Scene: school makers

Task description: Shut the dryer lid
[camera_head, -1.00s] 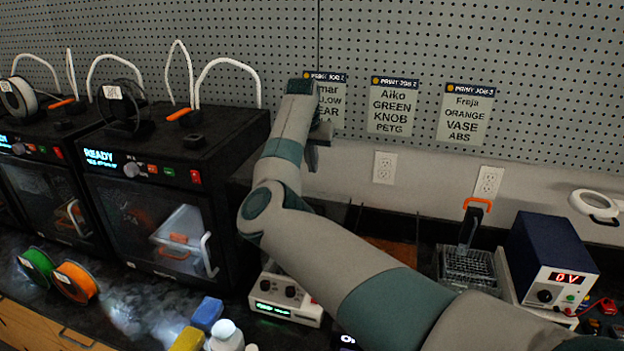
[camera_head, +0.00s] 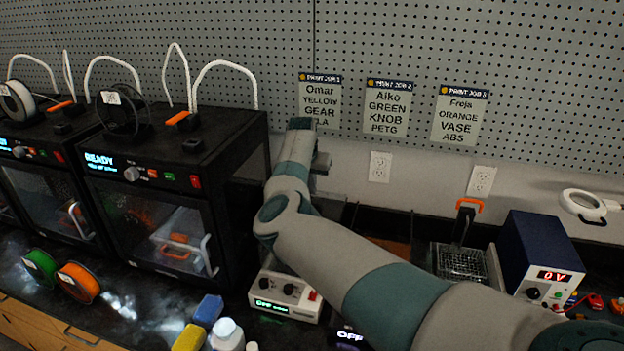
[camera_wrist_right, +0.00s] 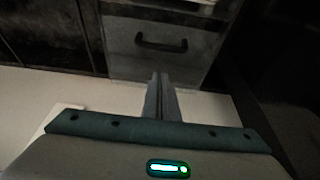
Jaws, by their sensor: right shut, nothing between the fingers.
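A pale box with a lit OFF display and knobs (camera_head: 285,297) sits on the bench below my right arm; I cannot tell surely that it is the dryer. No lid can be made out clearly in the head view, and my arm covers the area behind the box. My right gripper (camera_head: 321,161) is near the back wall, above the bench, partly hidden by its own wrist. In the right wrist view its fingers (camera_wrist_right: 161,88) are shut and empty. A grey panel with a dark handle (camera_wrist_right: 162,43) shows beyond the fingertips. My left gripper is not in view.
Two printers stand at left, the nearer one (camera_head: 150,230) beside my arm. Green (camera_head: 39,265) and orange (camera_head: 78,282) spools lie in front. A wire basket (camera_head: 460,262) and blue power supply (camera_head: 540,255) stand at right. Job cards (camera_head: 388,107) hang on the pegboard.

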